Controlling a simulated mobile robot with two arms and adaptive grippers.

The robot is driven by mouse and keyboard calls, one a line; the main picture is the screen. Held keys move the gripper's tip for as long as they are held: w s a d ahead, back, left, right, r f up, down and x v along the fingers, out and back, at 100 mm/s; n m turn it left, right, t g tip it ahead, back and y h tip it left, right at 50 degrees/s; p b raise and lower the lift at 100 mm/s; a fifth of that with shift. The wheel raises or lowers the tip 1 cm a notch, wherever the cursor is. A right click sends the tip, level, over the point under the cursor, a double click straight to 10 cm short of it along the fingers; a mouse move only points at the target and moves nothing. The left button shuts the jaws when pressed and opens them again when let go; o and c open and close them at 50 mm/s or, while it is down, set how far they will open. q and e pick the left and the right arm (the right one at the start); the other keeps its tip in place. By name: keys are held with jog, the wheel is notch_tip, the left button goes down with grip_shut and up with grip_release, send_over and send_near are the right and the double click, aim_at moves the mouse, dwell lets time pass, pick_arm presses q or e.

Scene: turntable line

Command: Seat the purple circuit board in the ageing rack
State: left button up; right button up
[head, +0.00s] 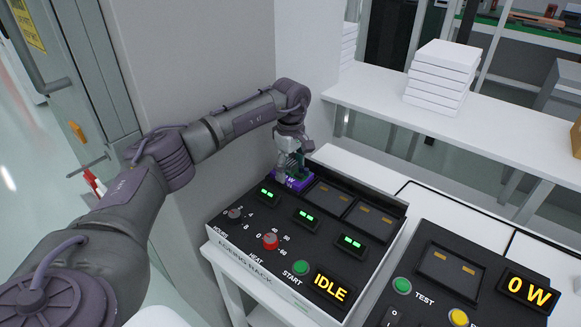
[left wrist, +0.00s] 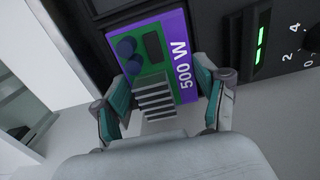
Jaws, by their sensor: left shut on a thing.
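The purple circuit board (left wrist: 181,73) has a green centre with dark blue round parts, a black block and a grey finned part, and reads "500 W". In the head view the board (head: 291,181) is at the far left bay of the ageing rack (head: 247,270). My left gripper (left wrist: 163,108) is shut on the board, with a teal-padded finger on each side. The gripper also shows in the head view (head: 288,171), partly covering the board. I cannot tell whether the board lies flat in the bay. My right gripper is not in view.
Two other rack bays (head: 328,197) look empty. The rack has a red heat knob (head: 270,241), a green start button (head: 301,268) and a display (head: 331,287) reading "IDLE". A test unit (head: 459,265) reading "0 W" stands at right. A wall (head: 215,60) rises close behind my left arm. White boxes (head: 440,75) are stacked on a shelf.

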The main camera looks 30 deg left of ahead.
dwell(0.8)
pick_arm(q)
jog(key=o, duration=1.4)
jog(key=shift+c, duration=0.2)
jog(key=shift+f, duration=0.1)
notch_tip(320, 180, up, 12)
